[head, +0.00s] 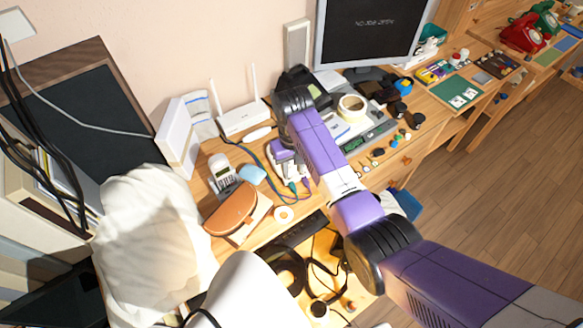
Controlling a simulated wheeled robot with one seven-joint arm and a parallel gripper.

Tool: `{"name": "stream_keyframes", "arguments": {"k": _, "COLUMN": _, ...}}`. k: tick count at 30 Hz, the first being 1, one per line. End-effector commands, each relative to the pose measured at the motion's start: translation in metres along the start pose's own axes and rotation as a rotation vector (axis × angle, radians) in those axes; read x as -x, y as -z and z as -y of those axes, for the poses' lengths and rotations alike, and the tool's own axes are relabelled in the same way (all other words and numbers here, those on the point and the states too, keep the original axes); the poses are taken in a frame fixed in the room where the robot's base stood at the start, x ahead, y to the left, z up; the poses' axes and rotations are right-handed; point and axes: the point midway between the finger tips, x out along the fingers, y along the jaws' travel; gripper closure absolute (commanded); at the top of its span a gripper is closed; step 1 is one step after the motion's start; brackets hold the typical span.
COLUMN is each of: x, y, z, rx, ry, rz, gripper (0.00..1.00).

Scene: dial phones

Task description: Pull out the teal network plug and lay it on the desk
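A small teal plug (292,186) shows low on the front of a small white box on the desk. A purple plug (306,183) is close to its right. I cannot make out how deep the teal plug sits. A dark teal-blue cable (255,160) runs across the desk on the left of the box. My purple arm reaches over the desk and bends down; my gripper (287,166) is just above and behind the plugs. Its fingers are small and partly hidden by my arm, so I cannot tell open from shut or any contact.
A white router (243,119) stands behind. A cordless phone (222,172), a blue pad (252,173) and a brown case (232,208) lie on the left. A tape roll (352,106) and many small parts crowd the right. A monitor (370,30) stands at the back.

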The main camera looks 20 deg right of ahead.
Motion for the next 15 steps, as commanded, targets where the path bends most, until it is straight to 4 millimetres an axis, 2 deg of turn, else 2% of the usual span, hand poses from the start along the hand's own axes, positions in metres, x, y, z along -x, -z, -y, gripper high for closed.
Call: {"name": "stream_keyframes", "arguments": {"k": 15, "x": -0.062, "y": 0.000, "z": 0.000, "rx": 0.000, "ry": 0.000, "rz": -0.001, "gripper": 0.69}}
